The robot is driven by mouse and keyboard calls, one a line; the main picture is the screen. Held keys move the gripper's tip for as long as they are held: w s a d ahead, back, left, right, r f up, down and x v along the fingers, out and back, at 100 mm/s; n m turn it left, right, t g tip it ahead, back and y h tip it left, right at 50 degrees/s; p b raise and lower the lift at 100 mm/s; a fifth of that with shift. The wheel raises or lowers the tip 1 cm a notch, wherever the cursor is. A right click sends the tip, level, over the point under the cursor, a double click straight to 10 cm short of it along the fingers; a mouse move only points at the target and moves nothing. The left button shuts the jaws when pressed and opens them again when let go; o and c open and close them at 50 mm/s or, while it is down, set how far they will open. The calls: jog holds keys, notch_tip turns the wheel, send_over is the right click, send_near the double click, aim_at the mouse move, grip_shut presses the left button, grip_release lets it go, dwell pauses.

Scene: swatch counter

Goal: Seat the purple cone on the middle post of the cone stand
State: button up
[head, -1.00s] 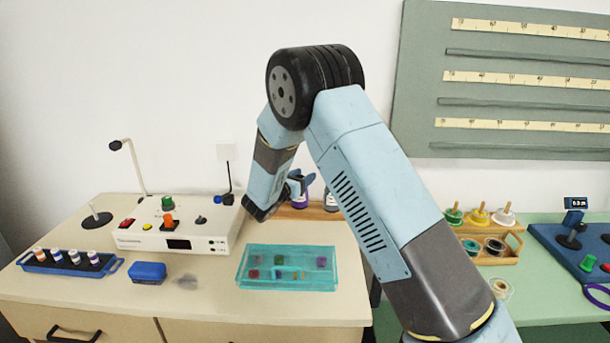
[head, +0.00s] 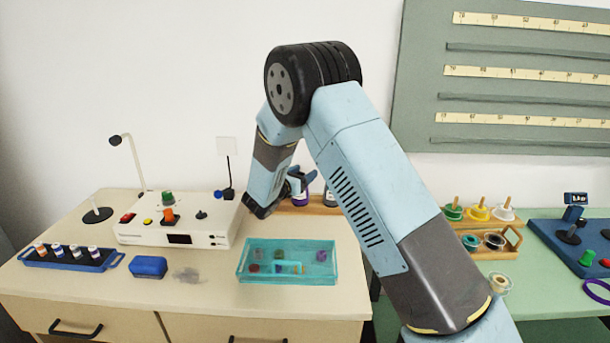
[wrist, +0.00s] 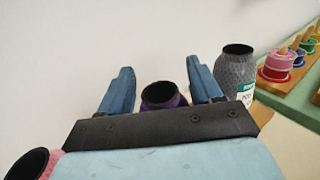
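The purple cone (head: 300,200) stands upright on a wooden base (head: 288,211) at the back of the cream counter, partly hidden by my arm. In the wrist view the purple cone (wrist: 170,102) shows its dark open top between my fingers, with a gap on each side. My gripper (wrist: 161,86) is open, its two blue fingers spread apart; it also shows just above the cone in the head view (head: 302,181). A grey cone (wrist: 238,72) stands to the right and a pink one (wrist: 42,164) is at lower left. The posts are hidden, so I cannot tell the cone's seating.
A teal tray (head: 244,262) with small items lies at the front of the counter. A white control box (head: 205,235), a blue block (head: 149,267) and a blue rack (head: 112,262) are to the left. A wooden spool rack (head: 510,249) stands on the green counter to the right.

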jog(key=o, duration=0.3)
jog(key=v, duration=1.3)
jog(key=shift+s+a, duration=0.25)
jog(key=shift+a, duration=0.05)
jog(key=s+d+r+m+g, duration=0.4)
jog(key=d+m, duration=0.1)
jog(key=d, duration=0.4)
jog(key=s+d+r+m+g, duration=0.3)
jog(key=s+d+r+m, duration=0.15)
jog(key=d, duration=0.35)
jog(key=s+d+r+m+g, duration=0.3)
jog(key=d+r+m+g, duration=0.15)
jog(key=d, duration=0.45)
jog(key=s+d+r+m+t+y, duration=0.1)
jog(key=s+d+r+m+y, duration=0.2)
jog(key=s, duration=0.9)
jog(key=s+d+r+m+t+y, duration=0.1)
jog(key=s+d+r+m+y, duration=0.2)
jog(key=s+m+y, duration=0.4)
jog(key=s+m, duration=0.5)
jog(key=shift+r, duration=0.2)
